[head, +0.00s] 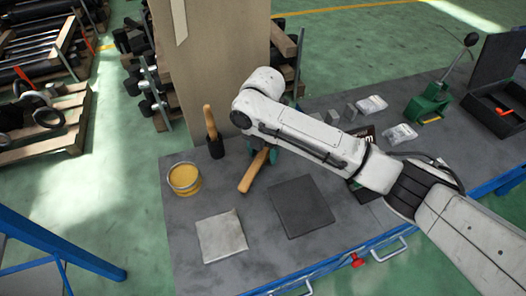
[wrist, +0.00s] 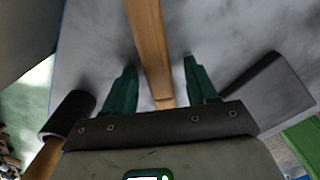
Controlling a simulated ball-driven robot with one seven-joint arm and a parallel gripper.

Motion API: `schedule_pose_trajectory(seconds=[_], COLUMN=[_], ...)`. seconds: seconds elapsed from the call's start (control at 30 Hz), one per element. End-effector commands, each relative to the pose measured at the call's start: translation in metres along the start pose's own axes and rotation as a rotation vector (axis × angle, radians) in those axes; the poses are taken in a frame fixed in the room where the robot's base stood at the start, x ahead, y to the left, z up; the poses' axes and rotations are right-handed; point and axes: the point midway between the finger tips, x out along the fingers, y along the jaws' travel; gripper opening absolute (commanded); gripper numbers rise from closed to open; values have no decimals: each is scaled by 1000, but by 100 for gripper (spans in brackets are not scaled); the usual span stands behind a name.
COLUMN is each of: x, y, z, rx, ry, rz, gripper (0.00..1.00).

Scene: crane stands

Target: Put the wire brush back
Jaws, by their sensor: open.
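A wooden handle (head: 252,173), which seems to be the wire brush's, lies on the grey bench top (head: 180,225), angled towards the front left. Its far end is hidden under my arm and gripper, so I cannot see bristles. In the wrist view the wooden bar (wrist: 148,45) runs down between my two green fingers, and its end shows just in front of the palm. My gripper (wrist: 158,78) is open, with a finger on each side of the wood and visible gaps. In the head view my gripper (head: 262,155) is mostly hidden behind my arm.
A wooden-handled tool with a black lower end (head: 216,147) stands upright left of my gripper. A yellow tin (head: 184,178), a pale square plate (head: 222,236) and a dark square mat (head: 302,207) lie nearer the front. Small blocks, clear bags (head: 371,104) and a green lever tool (head: 429,103) are to the right.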

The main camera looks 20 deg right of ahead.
Motion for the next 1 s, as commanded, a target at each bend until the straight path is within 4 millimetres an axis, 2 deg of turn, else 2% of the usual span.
schedule_pose_trajectory(seconds=[0.17,0.4,0.6,0.77,1.0], x=[-28,-77,-107,-117,-118], y=[1,1,0,0,0], z=[0,0,0,0,0], rx=[-2,-3,-1,-1,-1], ry=[-2,-3,-2,-1,0], rz=[5,4,3,2,2], gripper=[57,57,57,57,57])
